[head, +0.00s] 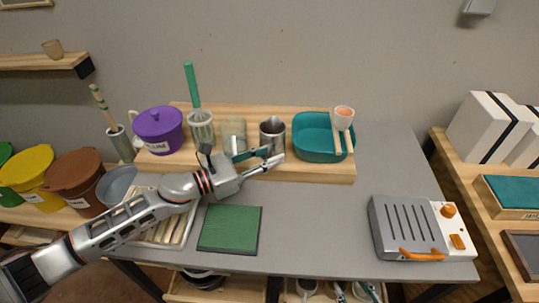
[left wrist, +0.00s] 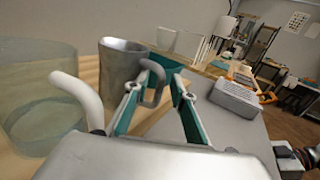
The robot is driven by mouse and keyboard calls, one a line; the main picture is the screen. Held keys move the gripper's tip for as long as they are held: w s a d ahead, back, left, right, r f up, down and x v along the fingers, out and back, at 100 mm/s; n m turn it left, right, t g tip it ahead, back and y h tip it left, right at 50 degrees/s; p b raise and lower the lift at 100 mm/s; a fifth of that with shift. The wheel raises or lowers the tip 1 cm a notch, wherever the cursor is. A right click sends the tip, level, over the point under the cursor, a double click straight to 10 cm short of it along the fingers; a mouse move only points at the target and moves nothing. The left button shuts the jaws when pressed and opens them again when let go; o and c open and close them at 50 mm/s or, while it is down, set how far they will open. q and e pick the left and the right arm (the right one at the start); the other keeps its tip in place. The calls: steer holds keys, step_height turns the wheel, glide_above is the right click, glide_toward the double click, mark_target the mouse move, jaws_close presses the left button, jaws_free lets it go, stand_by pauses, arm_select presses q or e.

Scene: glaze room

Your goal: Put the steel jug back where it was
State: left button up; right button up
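The steel jug (head: 272,132) stands upright on the wooden riser (head: 320,172) at the back of the grey table. In the left wrist view the jug (left wrist: 121,66) shows close up, its curved handle (left wrist: 159,84) turned towards my fingers. My left gripper (head: 270,157) is in front of the jug; in the left wrist view its teal-padded fingers (left wrist: 165,75) are spread apart. The handle shows between the fingers near their tips; I cannot tell whether they touch it. My right gripper is not in view.
A glass jar (head: 234,133) stands left of the jug, close to my gripper.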

arm_select(q)
steer(key=shift+a+r, duration=0.1)
steer(key=shift+r, duration=0.05)
steer(key=b+v, duration=0.2)
steer(key=v, duration=1)
